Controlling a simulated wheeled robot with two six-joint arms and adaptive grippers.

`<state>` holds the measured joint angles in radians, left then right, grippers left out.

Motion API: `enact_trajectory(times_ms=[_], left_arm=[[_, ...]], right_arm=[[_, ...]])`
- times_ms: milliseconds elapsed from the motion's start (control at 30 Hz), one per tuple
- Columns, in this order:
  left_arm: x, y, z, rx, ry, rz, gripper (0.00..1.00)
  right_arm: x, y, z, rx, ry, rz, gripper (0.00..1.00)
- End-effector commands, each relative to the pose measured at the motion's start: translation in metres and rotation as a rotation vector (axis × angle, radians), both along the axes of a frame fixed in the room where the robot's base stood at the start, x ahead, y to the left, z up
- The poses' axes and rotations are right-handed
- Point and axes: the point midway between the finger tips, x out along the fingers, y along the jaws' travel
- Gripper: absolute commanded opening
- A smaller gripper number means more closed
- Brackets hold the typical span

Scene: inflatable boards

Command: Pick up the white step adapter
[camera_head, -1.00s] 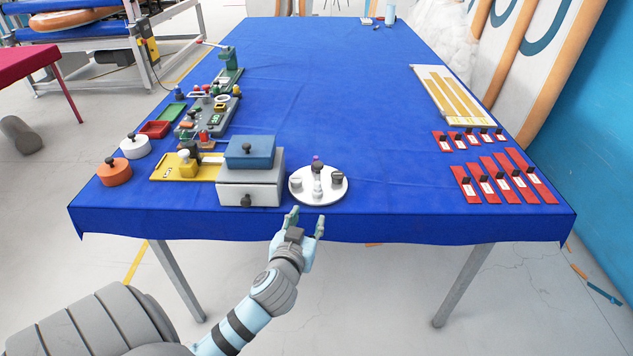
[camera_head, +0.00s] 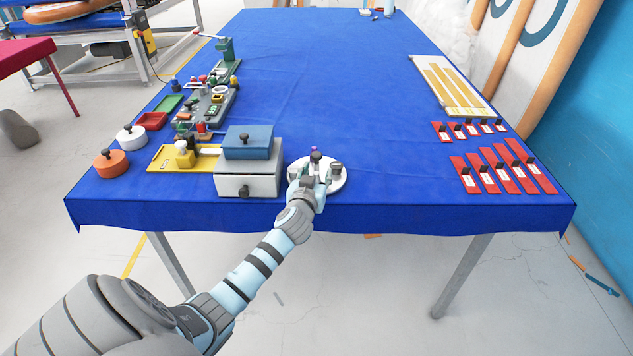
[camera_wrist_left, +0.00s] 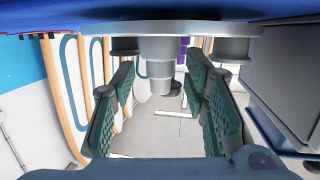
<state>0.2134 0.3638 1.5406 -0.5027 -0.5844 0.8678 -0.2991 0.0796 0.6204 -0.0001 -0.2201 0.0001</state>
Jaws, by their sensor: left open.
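The white step adapter (camera_wrist_left: 160,62) is a pale stepped cylinder. It stands on a round white plate (camera_head: 340,181) near the table's front edge, and the wrist view shows it upside down. In the head view, my gripper mostly hides it. My left gripper (camera_head: 311,180) is open, with its fingers reaching over the plate. In the wrist view, the green-padded fingers (camera_wrist_left: 158,88) lie on either side of the adapter, with gaps visible. My right gripper is not in view.
Darker fittings (camera_head: 336,170) stand beside the adapter on the plate. A grey box with a blue block (camera_head: 250,142) is close on the left. Red labelled strips (camera_head: 502,170) lie at the right. The blue table (camera_head: 380,110) is clear behind the plate.

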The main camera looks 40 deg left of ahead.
Motion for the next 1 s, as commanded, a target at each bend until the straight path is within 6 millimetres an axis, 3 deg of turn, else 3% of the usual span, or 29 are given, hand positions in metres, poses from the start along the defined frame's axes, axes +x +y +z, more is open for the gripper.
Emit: enact_trajectory(times_ms=[33, 267, 733, 867, 1000], left_arm=[[0.000, 0.000, 0.000, 0.000, 0.000, 0.000, 0.36], [0.000, 0.000, 0.000, 0.000, 0.001, 0.000, 0.00], [-0.001, 0.000, 0.004, -0.002, 0.002, 0.002, 0.00], [0.000, 0.000, 0.023, 0.000, -0.001, 0.001, 0.00], [0.000, 0.000, 0.061, 0.000, -0.005, -0.001, 0.00]], right_arm=[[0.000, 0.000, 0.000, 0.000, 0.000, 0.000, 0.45], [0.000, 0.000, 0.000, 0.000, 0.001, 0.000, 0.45], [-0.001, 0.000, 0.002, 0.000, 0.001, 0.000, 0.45], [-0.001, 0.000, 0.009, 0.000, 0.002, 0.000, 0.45], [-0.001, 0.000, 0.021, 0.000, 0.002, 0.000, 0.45]])
